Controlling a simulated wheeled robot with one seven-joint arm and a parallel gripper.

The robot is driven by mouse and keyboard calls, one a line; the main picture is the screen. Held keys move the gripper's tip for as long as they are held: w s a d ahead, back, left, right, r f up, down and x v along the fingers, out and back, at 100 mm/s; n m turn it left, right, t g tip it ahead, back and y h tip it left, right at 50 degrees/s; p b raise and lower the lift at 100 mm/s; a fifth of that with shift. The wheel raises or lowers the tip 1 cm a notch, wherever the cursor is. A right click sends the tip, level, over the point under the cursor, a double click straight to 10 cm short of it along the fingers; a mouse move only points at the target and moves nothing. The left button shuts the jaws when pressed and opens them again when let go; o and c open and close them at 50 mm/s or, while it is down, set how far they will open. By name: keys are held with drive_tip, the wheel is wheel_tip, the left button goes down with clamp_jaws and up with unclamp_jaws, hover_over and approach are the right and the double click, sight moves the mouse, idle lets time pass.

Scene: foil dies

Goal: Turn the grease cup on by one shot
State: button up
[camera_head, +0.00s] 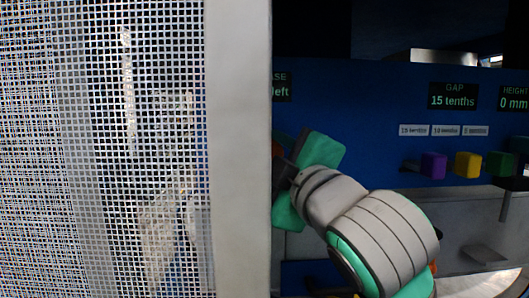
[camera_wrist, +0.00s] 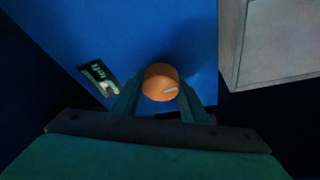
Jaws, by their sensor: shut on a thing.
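The grease cup shows in the wrist view as a round orange cap (camera_wrist: 160,80) with a short white mark on its right, lower part. It stands on a blue panel. My gripper (camera_wrist: 160,88) is shut on it, one dark green finger on each side. In the head view my grey and green arm reaches left past the pale post, with a sliver of orange (camera_head: 277,149) at its end. The fingertips and most of the cup are hidden there.
A mesh guard with a pale post (camera_head: 238,150) fills the head view's left. On the right are a "GAP 15 tenths" display (camera_head: 453,96) and purple (camera_head: 433,165), yellow (camera_head: 467,165) and green (camera_head: 499,165) blocks. A small lettered display (camera_wrist: 97,72) and a grey box (camera_wrist: 275,45) flank the cup.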

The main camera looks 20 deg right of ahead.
drive_tip(key=shift+w+f, duration=0.1)
drive_tip(key=shift+f, duration=0.05)
drive_tip(key=o, duration=1)
drive_tip(key=s, duration=0.3)
drive_tip(key=s+f, duration=0.1)
drive_tip(key=s, duration=0.6)
drive_tip(key=shift+s+d+f, duration=0.2)
drive_tip(key=shift+s+d, duration=0.15)
drive_tip(key=shift+s, duration=0.05)
drive_tip(key=shift+s, duration=0.1)
